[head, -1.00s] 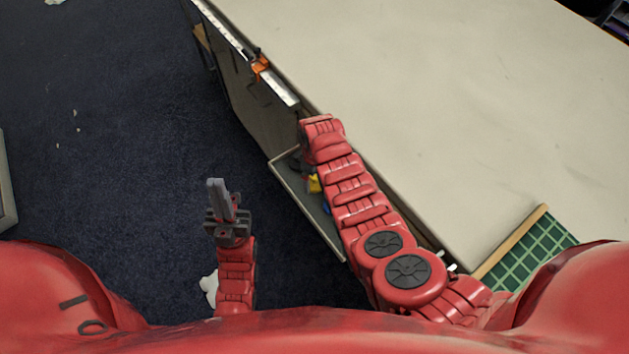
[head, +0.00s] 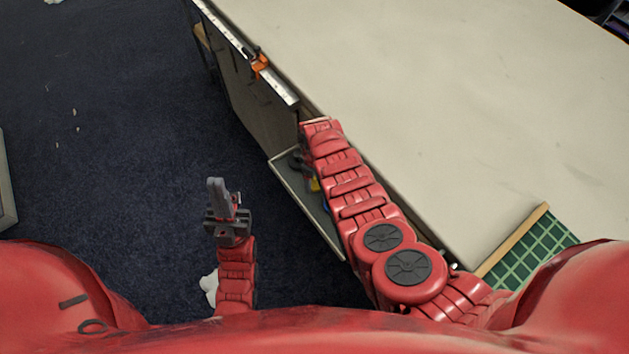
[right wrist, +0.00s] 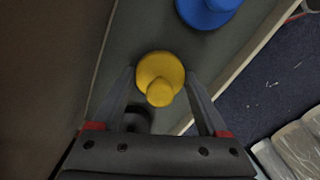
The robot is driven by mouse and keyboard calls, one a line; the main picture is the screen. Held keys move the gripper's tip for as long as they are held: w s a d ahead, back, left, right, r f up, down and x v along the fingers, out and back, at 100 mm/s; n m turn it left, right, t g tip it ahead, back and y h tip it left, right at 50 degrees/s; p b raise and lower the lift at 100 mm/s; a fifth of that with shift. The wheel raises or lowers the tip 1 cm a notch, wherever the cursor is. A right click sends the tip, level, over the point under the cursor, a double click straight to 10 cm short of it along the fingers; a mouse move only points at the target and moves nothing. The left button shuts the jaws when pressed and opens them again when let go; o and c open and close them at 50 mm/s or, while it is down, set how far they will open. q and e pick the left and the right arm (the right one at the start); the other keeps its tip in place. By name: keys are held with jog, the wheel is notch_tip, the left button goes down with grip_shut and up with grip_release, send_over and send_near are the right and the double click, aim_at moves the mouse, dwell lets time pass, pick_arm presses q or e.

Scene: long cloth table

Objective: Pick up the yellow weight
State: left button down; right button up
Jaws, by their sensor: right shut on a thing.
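The yellow weight (right wrist: 160,72) has a round base and a knob. It sits between the fingertips of my right gripper (right wrist: 159,82) in the right wrist view, and the gripper is shut on it. In the head view only a small yellow patch of the weight (head: 314,185) shows beside my right arm, over the grey shelf (head: 304,203). My right arm hides the right gripper there. My left gripper (head: 223,193) is over the floor at the left, its fingers together and empty.
A blue weight (right wrist: 208,10) lies near the yellow one, and a dark round thing (right wrist: 137,118) is partly hidden by the fingers. The long cloth table (head: 470,110) rises beside the shelf. An orange clamp-like thing (head: 260,66) is on its edge. A green grid (head: 530,250) lies at right.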

grip_shut()
jog(key=shift+r, duration=0.1)
